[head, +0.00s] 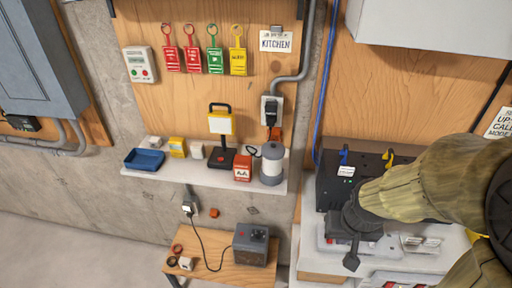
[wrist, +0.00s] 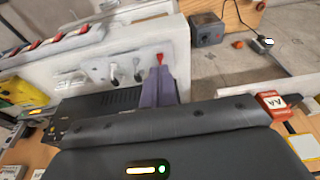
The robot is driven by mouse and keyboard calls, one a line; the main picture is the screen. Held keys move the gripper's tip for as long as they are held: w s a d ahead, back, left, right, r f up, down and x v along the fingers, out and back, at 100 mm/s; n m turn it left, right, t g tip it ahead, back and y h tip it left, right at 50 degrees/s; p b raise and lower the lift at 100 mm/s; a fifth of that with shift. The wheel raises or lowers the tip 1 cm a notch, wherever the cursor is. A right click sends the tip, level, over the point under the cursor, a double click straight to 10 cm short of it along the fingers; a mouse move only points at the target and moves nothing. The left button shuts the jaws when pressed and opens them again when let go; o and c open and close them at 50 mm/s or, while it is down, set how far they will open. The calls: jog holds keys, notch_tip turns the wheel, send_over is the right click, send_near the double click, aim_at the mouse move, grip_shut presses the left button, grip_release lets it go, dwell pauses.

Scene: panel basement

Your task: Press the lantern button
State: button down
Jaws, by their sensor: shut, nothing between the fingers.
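The lantern (head: 221,122) stands upright on the wall shelf in the head view, with a pale yellow panel, a black handle and a black base. A small reddish spot shows on its base and may be the button, but it is too small to be sure. My gripper (head: 352,262) is shut and empty, pointing down at the right, well away from the lantern. In the wrist view the closed fingers of my gripper (wrist: 158,72) point at a pale panel with a red part just beyond them; whether they touch cannot be told.
The shelf (head: 140,174) also holds a blue tray (head: 145,160), a red AA box (head: 242,168) and a grey cylinder (head: 272,165). The black unit (head: 330,190) stands beside my arm. A grey box (head: 250,246) sits on a low wooden table (head: 215,275).

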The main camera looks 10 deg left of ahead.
jog(key=shift+a, duration=0.2)
jog(key=w+a+r+n+t+p, duration=0.2)
jog(key=w+r+n+p, duration=0.3)
jog(key=w, duration=0.4)
jog(key=w+a+r+n+t+p, duration=0.2)
jog(key=w+r+n+t+p, duration=0.15)
jog(key=w+r, duration=0.45)
jog(key=w+a+r+n+y+p, duration=0.2)
jog(key=w+a+n+y+p, duration=0.1)
jog(key=a, duration=0.3)
jog(key=w+a+r+n+g+y+p, duration=0.1)
jog(key=w+a+r+n+y+p, duration=0.1)
jog(key=w+a+n+y+p, duration=0.1)
jog(key=w+a+n+p, duration=0.1)
jog(key=w+a+n, duration=0.1)
jog(key=w+a, duration=0.1)
jog(key=shift+a+n, duration=0.35)
jog(key=shift+a, duration=0.35)
jog(key=shift+w, duration=0.1)
